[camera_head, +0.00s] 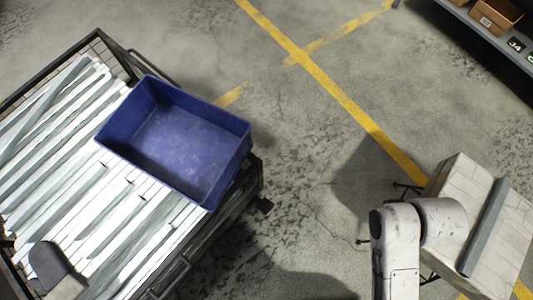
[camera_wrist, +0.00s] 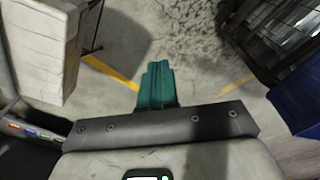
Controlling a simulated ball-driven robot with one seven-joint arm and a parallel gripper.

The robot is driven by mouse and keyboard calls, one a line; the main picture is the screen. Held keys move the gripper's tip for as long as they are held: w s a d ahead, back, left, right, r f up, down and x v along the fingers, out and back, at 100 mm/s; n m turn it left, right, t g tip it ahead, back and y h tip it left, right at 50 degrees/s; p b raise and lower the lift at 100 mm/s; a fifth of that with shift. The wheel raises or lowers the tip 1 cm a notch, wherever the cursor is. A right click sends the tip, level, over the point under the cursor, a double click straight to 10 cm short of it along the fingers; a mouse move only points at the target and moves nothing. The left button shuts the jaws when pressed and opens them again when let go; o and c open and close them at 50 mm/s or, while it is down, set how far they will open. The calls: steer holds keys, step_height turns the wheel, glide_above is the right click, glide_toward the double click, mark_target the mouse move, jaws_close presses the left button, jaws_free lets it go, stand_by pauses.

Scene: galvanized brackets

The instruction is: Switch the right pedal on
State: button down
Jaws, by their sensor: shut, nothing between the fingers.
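I cannot make out a pedal clearly in either view. Thin black parts (camera_head: 405,188) stick out at floor level beside a white panelled block (camera_head: 468,180) at the lower right of the head view. What they are is too small to tell. The block also shows at the upper left of the wrist view (camera_wrist: 38,45), with a thin black frame beside it. My gripper (camera_wrist: 157,70) shows in the wrist view as green fingers closed together, with nothing between them. It points over bare floor, apart from the block. In the head view my arm covers part of the block, and my fingers are hidden.
A blue bin (camera_head: 190,145), empty, rests on a dark-framed cart of galvanized metal brackets (camera_head: 60,125) at the left. A shelf (camera_head: 490,40) with cardboard boxes stands at the upper right. Concrete floor (camera_head: 310,190) with yellow lines lies clear between them.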

steer(key=w+a+f+n+b, duration=0.1)
steer(key=w+a+f+b, duration=0.25)
steer(key=f, duration=0.25)
steer(key=w+a+f+n+b, duration=0.1)
steer(key=w+a+f+b, duration=0.1)
steer(key=f+b, duration=0.3)
steer(key=n+y+b, duration=0.1)
steer(key=n+b, duration=0.7)
steer(key=b, duration=0.8)
glide_above(265, 206)
step_height(265, 206, down, 25)
steer(key=shift+w+a+f, duration=0.1)
steer(key=shift+w+a, duration=0.15)
steer(key=shift+a, duration=0.05)
steer(key=f+b, duration=0.2)
steer(key=f, duration=0.1)
steer(key=f+b, duration=0.1)
steer(key=f, duration=0.3)
steer(key=f+b, duration=0.2)
steer(key=f, duration=0.2)
steer(key=shift+w+a+b, duration=0.25)
steer(key=shift+b, duration=0.05)
steer(key=shift+s+d+f+b, duration=0.4)
steer(key=shift+d+f+b, duration=0.05)
steer(key=shift+f, duration=0.3)
steer(key=shift+s+d+f, duration=0.25)
steer(key=shift+f, duration=0.25)
